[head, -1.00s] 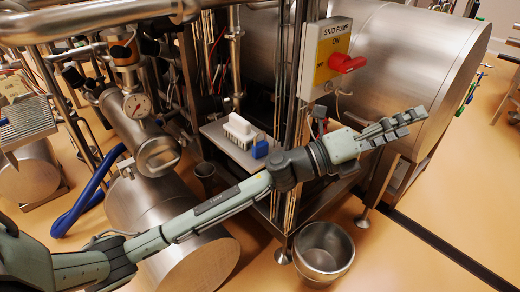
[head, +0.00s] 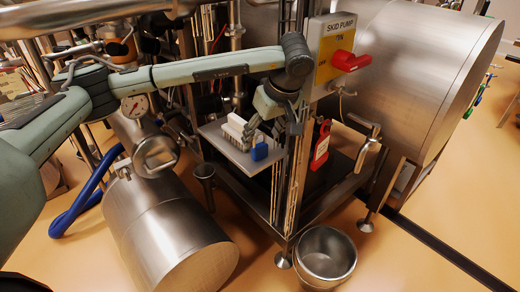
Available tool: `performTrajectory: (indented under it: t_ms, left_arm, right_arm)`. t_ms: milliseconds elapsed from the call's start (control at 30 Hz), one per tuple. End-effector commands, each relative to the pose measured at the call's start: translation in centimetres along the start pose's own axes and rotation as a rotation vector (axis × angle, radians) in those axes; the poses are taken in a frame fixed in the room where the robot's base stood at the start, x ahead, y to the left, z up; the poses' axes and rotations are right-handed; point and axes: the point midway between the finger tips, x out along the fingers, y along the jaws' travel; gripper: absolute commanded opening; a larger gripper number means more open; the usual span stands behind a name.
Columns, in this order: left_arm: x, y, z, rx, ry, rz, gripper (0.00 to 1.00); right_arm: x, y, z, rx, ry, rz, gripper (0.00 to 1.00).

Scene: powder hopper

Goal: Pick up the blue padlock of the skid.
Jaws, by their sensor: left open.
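The blue padlock (head: 259,152) sits on the grey shelf (head: 236,158) of the skid, at its right front, beside a white block-like item (head: 236,128). My left gripper (head: 263,134) points down just above and behind the padlock, with its fingers apart. Its fingers partly cover the white item and the padlock's upper part. I cannot tell whether a finger touches the padlock. My right gripper is out of view.
The skid pump switch box (head: 336,55) with its red handle stands close right of my left wrist. Thin upright posts stand beside the shelf. A metal bucket (head: 324,256) is on the floor in front.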

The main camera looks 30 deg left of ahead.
Motion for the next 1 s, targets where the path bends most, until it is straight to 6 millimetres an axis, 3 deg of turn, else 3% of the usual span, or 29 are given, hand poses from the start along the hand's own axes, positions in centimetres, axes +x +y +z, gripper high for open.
performTrajectory:
  t_ms: [400,667,1000]
  left_arm:
    - [5.4,0.2,0.1,-0.001,-0.004,-0.001,0.62]
    - [5.7,0.3,0.1,-0.001,-0.004,0.002,0.62]
    - [5.7,0.3,0.1,-0.001,-0.004,0.003,0.22]
  right_arm:
    - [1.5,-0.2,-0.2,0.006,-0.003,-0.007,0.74]
    - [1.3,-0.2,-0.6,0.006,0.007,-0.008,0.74]
    - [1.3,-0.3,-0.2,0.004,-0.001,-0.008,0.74]
